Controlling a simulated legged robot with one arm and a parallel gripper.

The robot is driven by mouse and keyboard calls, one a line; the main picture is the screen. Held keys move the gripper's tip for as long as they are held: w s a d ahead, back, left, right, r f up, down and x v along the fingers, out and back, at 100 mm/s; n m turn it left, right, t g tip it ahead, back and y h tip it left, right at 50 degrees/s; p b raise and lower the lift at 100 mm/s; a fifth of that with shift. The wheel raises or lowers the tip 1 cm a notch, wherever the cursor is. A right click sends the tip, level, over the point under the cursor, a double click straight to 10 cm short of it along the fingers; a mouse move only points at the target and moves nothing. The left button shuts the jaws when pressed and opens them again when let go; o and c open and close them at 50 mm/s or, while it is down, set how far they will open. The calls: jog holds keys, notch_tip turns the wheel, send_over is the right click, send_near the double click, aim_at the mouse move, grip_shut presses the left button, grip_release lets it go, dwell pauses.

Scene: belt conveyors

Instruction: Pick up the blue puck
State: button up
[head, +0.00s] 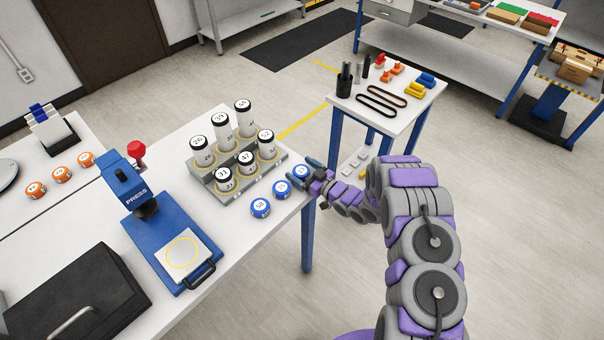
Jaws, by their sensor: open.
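Three blue pucks with white numbered tops lie in a slanting row near the right edge of the white table: a near one (261,207), a middle one (283,189) and a far one (299,171). My gripper (304,173) is open, with its fingers low at the table edge, beside or around the far puck. I cannot tell whether the fingers touch it. Part of the far puck's right side is hidden by my gripper. The near and middle pucks stand clear of the fingers.
A grey stepped rack (231,191) holding several white cylinders with black tops stands just left of the pucks. A blue press (170,238) stands nearer. Orange pucks (61,174) lie at left. A smaller table (420,103) with parts stands beyond my arm.

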jog(key=shift+a, duration=0.35)
jog(key=c, duration=0.6)
jog(key=shift+d, duration=0.2)
jog(key=c, duration=0.5)
jog(key=shift+o, duration=0.2)
